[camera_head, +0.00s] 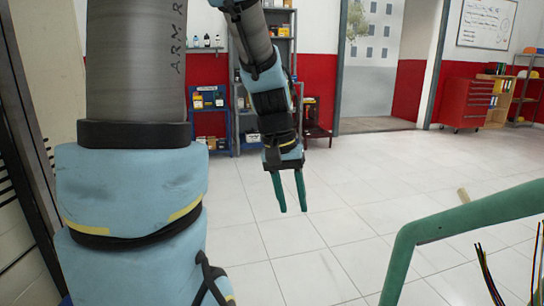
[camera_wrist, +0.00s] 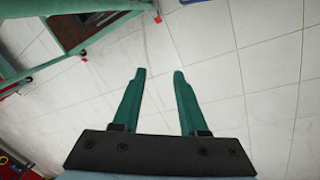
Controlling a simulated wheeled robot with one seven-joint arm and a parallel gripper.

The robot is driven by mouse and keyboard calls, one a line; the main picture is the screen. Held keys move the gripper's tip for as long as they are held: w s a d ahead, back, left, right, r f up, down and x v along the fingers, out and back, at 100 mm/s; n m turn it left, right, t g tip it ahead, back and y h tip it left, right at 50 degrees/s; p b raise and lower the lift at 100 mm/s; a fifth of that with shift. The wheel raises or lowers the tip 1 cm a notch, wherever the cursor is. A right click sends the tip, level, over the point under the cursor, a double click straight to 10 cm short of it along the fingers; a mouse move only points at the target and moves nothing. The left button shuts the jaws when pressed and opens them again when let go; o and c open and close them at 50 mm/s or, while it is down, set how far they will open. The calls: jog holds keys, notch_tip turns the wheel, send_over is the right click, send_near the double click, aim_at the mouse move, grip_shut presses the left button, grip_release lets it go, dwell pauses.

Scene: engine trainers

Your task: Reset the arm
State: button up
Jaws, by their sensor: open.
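My gripper (camera_head: 291,190) hangs from my arm near the middle of the head view, fingers pointing down over the tiled floor. Its two green fingers are apart with nothing between them. In the wrist view, my gripper (camera_wrist: 158,75) shows the same two fingers spread over bare floor tiles. The upper part of my arm fills the left of the head view, with light blue covers and a grey link. The fingers touch nothing in either view.
A green tubular frame (camera_head: 470,217) with loose wires (camera_head: 487,275) stands at the lower right. Shelves (camera_head: 272,50), a blue rack (camera_head: 209,110) and a red tool cabinet (camera_head: 467,103) stand at the back. A doorway (camera_head: 375,75) opens between them. The middle floor (camera_head: 330,180) is clear.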

jog(key=s+a+f+n+t+y+p, duration=0.1)
jog(key=a+f, duration=0.1)
jog(key=a, duration=0.4)
jog(key=s+a+f+n+t+y, duration=0.1)
jog(key=s+a+f, duration=0.1)
jog(key=a, duration=0.4)
notch_tip(320, 180, up, 13)
jog(key=p, duration=1.2)
jog(key=shift+w+d+p, duration=0.3)
jog(key=shift+w, duration=0.05)
